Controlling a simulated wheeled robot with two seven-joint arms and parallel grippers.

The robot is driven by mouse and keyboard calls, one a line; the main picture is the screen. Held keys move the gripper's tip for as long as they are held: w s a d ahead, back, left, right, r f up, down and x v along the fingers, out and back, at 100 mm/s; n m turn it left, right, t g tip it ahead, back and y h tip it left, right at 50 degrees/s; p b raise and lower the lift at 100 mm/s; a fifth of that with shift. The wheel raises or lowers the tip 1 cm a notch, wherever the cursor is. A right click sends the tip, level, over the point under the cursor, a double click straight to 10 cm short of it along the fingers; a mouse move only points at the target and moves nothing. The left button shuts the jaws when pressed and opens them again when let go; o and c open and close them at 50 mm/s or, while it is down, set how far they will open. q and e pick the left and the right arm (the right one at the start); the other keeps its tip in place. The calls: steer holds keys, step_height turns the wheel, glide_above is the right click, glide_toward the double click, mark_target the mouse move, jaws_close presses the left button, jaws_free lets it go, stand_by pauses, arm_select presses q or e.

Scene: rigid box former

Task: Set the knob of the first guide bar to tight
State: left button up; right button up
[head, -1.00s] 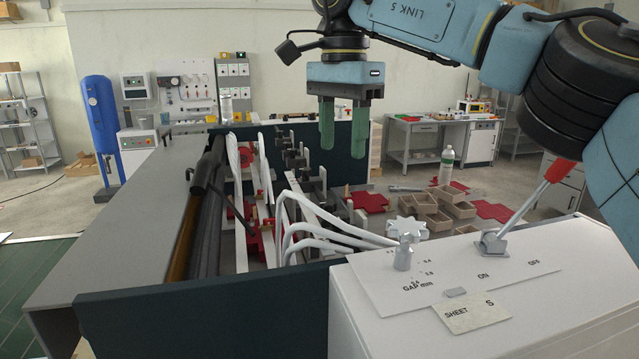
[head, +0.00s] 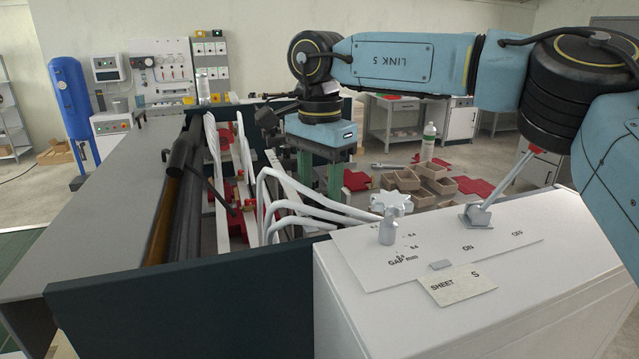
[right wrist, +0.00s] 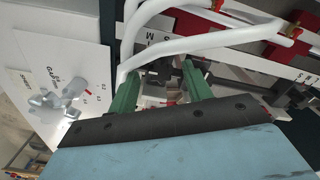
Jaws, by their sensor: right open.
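My right gripper (head: 319,186) hangs fingers down over the machine, behind the bent white tubes, with its green fingers apart. In the right wrist view its open fingers (right wrist: 160,84) have small dark and light fittings (right wrist: 170,78) between and beyond them. I cannot tell whether a finger touches any of them. White bars with letter scales (right wrist: 152,38) lie beyond the fingers. I cannot make out which bar is the first one, or its knob or setting; the gripper may hide them. My left gripper is not in view.
Bent white tubes (head: 283,190) rise close to the fingers. A white cabinet (head: 480,290) at the right carries a star-shaped knob (head: 391,203) and a lever (head: 484,211). A dark side panel (head: 180,300) closes the machine's front. Cardboard trays (head: 410,180) stand behind.

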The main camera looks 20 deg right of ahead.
steer(key=shift+f, duration=0.35)
steer(key=c, duration=1)
